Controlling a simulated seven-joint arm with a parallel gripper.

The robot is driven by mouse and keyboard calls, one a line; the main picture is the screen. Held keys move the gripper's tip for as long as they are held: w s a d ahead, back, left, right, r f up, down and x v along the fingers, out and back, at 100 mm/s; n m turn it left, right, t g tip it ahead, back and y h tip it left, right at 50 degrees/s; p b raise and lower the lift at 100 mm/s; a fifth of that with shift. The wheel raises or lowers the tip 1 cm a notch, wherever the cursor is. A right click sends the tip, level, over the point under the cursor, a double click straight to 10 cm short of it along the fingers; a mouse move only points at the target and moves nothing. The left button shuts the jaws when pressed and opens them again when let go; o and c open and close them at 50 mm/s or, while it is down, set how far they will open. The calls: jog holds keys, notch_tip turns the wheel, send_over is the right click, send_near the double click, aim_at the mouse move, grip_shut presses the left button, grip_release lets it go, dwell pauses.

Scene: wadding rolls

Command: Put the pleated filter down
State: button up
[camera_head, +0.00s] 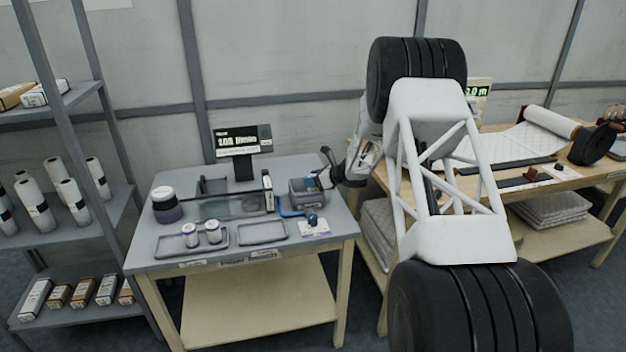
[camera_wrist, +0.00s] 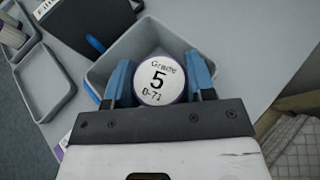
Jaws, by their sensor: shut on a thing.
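My gripper (camera_wrist: 161,80) is shut on a round piece, which I take to be the pleated filter (camera_wrist: 160,72). I cannot tell whether the filter touches the bin's floor. In the head view my gripper is at the right side of the bin (camera_head: 308,197), on the grey table (camera_head: 170,262), and the held filter is not clearly visible.
Two white-and-purple canisters (camera_head: 201,233) stand in a shallow tray at front left. An empty tray (camera_head: 262,234) lies beside it. A display (camera_head: 243,141) and a dark fixture stand behind. A card with a dark blue knob (camera_head: 313,221) lies in front of the bin.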

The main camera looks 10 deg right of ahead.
jog(key=shift+f, duration=0.5)
